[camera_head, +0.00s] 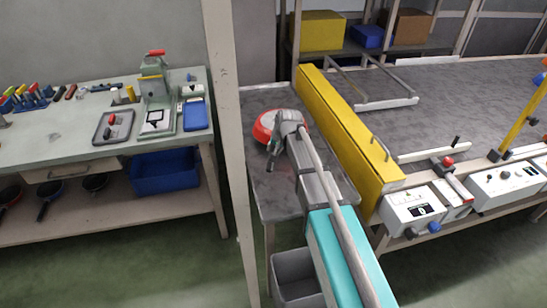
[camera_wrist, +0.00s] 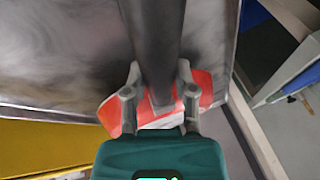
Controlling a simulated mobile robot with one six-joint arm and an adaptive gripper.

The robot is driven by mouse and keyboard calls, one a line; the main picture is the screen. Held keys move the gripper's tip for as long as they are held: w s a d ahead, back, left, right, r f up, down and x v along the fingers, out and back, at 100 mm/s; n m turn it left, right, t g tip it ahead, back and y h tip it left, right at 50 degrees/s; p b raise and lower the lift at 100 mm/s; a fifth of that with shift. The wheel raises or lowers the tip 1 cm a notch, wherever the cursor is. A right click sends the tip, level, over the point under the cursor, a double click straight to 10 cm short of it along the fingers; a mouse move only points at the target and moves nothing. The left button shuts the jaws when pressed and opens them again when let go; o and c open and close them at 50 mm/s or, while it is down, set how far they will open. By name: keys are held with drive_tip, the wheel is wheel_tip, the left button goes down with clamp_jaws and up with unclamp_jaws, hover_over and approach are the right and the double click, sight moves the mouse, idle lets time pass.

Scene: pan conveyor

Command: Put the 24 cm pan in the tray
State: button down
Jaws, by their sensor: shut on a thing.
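A red pan (camera_head: 264,127) is at the grey metal side table (camera_head: 285,200), left of the yellow beam. My gripper (camera_head: 276,140) is beside it and partly covers it. In the wrist view, my gripper (camera_wrist: 158,92) has its two fingers closed around a dark bar (camera_wrist: 155,40) that looks like the pan's handle. Red parts of the pan (camera_wrist: 110,112) show behind the fingers. I cannot read the pan's size or tell whether it touches the table. A grey tray (camera_head: 103,135) lies on the left bench; I cannot tell if it is the task's tray.
A yellow beam (camera_head: 345,135) separates the side table from the wide grey conveyor surface (camera_head: 440,105). A grey bin (camera_head: 290,278) stands below the table. A beige post (camera_head: 232,150) stands left.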

drive_tip(key=shift+w+a+f+b, duration=0.1)
drive_tip(key=shift+w+f+b, duration=0.4)
drive_tip(key=shift+f+b, duration=0.15)
drive_tip(key=shift+s+f+b, duration=0.1)
drive_tip(key=shift+f+b, duration=1.2)
drive_tip(key=shift+b, duration=0.1)
drive_tip(key=shift+c, duration=2.1)
unclamp_jaws()
drive_tip(key=shift+r, duration=0.2)
drive_tip(key=p+v, duration=1.1)
drive_tip(key=shift+s+r, duration=0.25)
